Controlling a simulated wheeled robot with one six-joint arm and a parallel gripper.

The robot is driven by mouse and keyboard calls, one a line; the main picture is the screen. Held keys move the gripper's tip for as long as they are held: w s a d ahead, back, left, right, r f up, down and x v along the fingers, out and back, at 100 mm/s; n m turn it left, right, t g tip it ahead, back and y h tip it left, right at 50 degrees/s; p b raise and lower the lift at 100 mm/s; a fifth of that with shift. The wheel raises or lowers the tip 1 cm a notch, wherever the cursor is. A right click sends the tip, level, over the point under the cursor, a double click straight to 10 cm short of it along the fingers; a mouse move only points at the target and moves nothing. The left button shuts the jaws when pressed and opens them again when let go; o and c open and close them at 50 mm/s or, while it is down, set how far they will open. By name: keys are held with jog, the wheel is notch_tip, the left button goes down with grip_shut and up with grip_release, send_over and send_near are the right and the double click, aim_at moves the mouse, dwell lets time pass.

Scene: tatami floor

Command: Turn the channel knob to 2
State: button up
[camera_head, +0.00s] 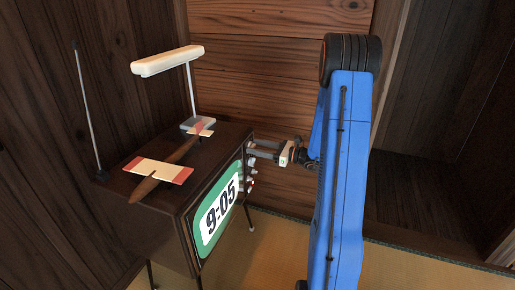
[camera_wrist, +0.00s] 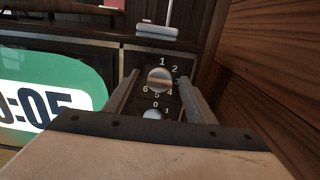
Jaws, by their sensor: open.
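The television (camera_head: 178,215) has a dark wooden case and a green-bordered screen (camera_head: 219,215) reading 9:05. In the wrist view, the channel knob (camera_wrist: 160,79) is round and pale, ringed by digits from 1 to 6. Its pointing direction is too small to tell. A smaller knob (camera_wrist: 155,114) marked 0 and 1 sits below it, partly hidden by my gripper body. My gripper (camera_head: 263,150) is at the right part of the television front. Its open fingers lie on either side of the channel knob in the wrist view (camera_wrist: 158,84); contact cannot be told.
A toy airplane (camera_head: 160,170) and a white lamp (camera_head: 167,61) on a stand are on top of the television. A thin antenna (camera_head: 90,110) rises at its left back. Wooden walls stand close behind and right; tatami floor (camera_head: 275,250) lies below.

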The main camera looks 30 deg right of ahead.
jog(key=shift+c, duration=0.6)
jog(key=c, duration=0.9)
jog(key=shift+n, duration=0.4)
jog(key=n, duration=0.3)
jog(key=shift+s+n, duration=0.1)
jog(key=shift+n, duration=0.3)
jog(key=shift+a+n, duration=0.1)
jog(key=shift+n, duration=1.9)
jog(key=shift+f, duration=0.1)
jog(key=o, duration=1)
